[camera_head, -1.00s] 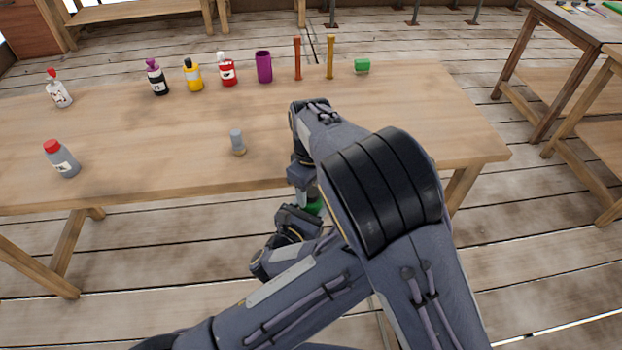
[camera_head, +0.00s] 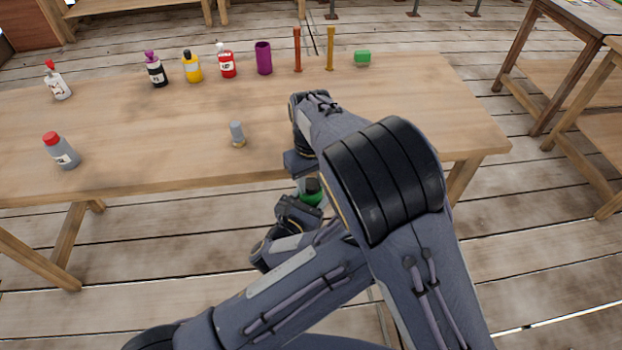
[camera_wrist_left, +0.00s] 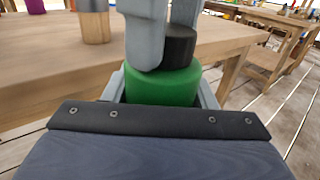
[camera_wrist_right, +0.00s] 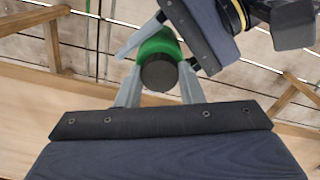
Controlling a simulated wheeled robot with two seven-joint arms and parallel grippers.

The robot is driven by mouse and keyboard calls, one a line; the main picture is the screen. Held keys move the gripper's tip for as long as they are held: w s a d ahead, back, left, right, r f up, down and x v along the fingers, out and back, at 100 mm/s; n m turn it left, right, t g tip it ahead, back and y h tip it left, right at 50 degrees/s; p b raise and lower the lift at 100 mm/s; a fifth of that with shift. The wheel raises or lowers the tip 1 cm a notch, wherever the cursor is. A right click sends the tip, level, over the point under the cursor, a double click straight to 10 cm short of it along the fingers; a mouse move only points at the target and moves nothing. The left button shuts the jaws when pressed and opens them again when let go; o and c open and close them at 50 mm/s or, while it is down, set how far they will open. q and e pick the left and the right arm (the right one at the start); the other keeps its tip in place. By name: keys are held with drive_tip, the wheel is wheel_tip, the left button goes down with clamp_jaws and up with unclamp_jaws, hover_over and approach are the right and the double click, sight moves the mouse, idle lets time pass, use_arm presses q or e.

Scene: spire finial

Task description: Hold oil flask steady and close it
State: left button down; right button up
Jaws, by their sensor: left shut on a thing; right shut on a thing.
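The oil flask (camera_head: 313,198) is green with a black cap (camera_head: 313,185). It is held in front of the table's near edge, partly hidden by my arms. My left gripper (camera_wrist_left: 163,88) is shut around the green body, which also shows in the right wrist view (camera_wrist_right: 163,44). My right gripper (camera_wrist_right: 160,72) is shut on the black cap, seen end-on in that view (camera_wrist_right: 158,74). In the left wrist view the cap (camera_wrist_left: 181,44) sits at the top of the green body, partly behind my right fingers. Whether it is fully seated cannot be told.
A small grey piece with a tan base (camera_head: 237,133) stands on the wooden table (camera_head: 180,130). A grey red-capped bottle (camera_head: 60,151) is at the left.

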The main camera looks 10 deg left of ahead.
drive_tip(key=m, duration=0.3)
drive_tip(key=shift+m, duration=0.4)
drive_tip(key=o, duration=1.1)
drive_tip(key=shift+o, duration=0.2)
drive_tip(key=shift+r, duration=0.1)
wheel_tip(320, 180, up, 12)
drive_tip(key=shift+d, duration=0.1)
